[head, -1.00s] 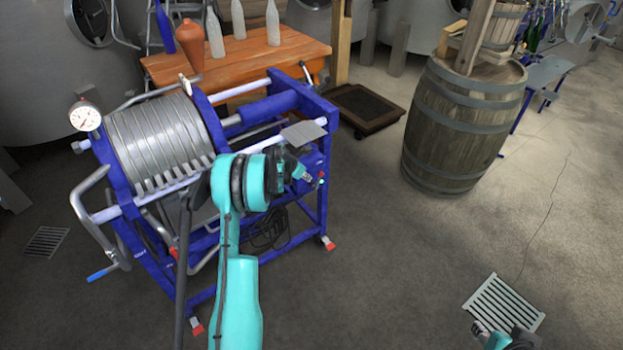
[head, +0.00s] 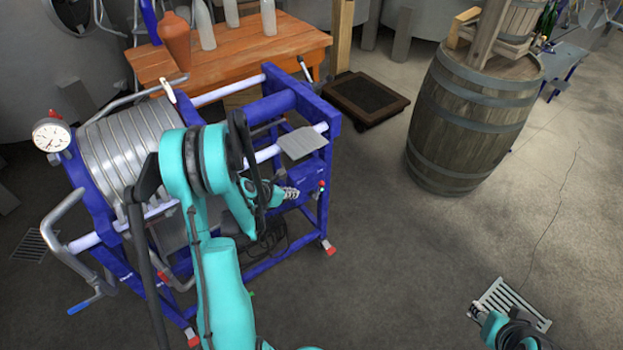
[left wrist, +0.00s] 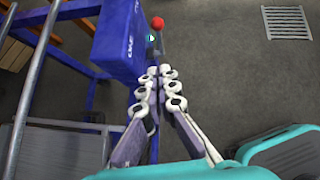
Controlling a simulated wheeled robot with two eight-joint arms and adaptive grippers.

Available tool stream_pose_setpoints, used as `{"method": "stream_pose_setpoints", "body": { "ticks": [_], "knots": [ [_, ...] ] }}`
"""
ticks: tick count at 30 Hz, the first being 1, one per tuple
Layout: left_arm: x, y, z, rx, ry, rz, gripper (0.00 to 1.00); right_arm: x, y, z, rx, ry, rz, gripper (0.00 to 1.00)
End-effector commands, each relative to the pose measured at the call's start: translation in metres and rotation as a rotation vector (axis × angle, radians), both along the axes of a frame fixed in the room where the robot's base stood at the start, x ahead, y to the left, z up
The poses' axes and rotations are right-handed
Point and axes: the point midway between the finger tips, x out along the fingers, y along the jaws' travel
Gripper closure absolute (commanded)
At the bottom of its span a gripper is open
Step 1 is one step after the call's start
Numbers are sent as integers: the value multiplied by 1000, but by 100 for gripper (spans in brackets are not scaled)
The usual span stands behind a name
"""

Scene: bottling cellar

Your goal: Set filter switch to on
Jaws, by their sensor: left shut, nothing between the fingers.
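The filter switch (head: 321,187) is a small lever with a red tip on the blue control box (head: 303,178) of the filter press. In the left wrist view the red knob (left wrist: 157,22) stands beyond my fingertips, beside the blue box (left wrist: 122,35). I cannot tell its set position for sure. My left gripper (head: 292,193) is shut and empty, just left of the switch in the head view. In the left wrist view its fingers (left wrist: 158,70) point at the switch, with a small apparent gap. My right gripper (head: 474,310) shows only partly at the bottom right; its jaws are unclear.
The filter press has a blue frame and grey plates (head: 125,145), with a gauge (head: 51,135) at left. A wooden table (head: 240,45) with bottles stands behind it. A barrel (head: 465,120) stands at right. Floor between the press and the drain grate (head: 508,300) is clear.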

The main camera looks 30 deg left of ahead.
Motion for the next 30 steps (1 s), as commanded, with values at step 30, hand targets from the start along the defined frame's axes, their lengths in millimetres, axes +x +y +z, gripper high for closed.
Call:
{"method": "stream_pose_setpoints", "body": {
  "ticks": [30],
  "knots": [
    [108, -22, -79, -1, -4, 0, 100, 0, 0, -52, 0, 0, 0, 60]
  ]
}}
